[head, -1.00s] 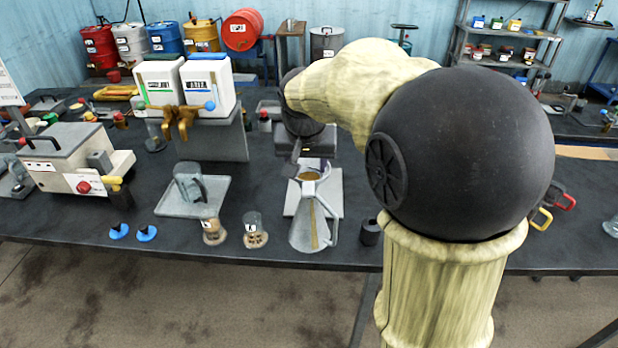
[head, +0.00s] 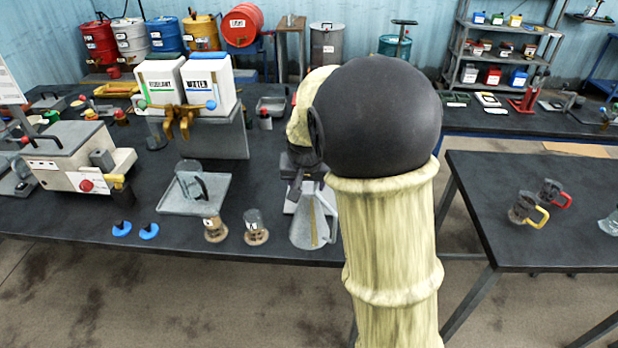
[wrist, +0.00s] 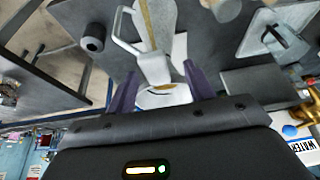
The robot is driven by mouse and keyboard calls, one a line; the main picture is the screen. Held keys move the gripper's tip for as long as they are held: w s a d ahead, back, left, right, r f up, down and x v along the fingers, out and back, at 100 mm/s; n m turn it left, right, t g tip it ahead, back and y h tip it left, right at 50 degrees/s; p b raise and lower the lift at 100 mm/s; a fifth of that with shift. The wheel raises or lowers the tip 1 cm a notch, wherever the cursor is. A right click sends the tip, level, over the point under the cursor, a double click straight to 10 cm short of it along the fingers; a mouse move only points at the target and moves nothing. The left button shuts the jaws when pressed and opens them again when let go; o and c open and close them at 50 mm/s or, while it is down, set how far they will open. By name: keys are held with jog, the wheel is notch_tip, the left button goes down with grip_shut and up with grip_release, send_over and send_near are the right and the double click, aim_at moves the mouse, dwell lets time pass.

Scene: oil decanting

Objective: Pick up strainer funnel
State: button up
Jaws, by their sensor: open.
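A pale, round rim with a golden patch, apparently the strainer funnel (wrist: 160,101), lies between my fingers in the wrist view, close to the mouth of a grey jug. Its lower part is cut off by my gripper's body. I cannot tell whether it rests in the jug. My gripper (wrist: 163,88) is open, with one dark finger on either side of the rim. The jug (head: 307,226) has a side handle and a yellow stripe; it also shows in the wrist view (wrist: 136,30). In the head view my arm hides most of the funnel area.
A dark cylinder (wrist: 92,44) stands beside the jug. Two small glass cups (head: 214,230) (head: 256,228) and blue discs (head: 149,231) are to its left. A grey tray (head: 185,207) holds a clear jug. White canisters (head: 208,85) stand behind. A side table (head: 535,175) is at right.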

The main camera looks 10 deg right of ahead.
jog(key=p+x, duration=0.1)
jog(key=x, duration=0.3)
jog(key=shift+d+f, duration=0.1)
jog(key=shift+f, duration=0.05)
jog(key=shift+c, duration=0.4)
jog(key=c, duration=1)
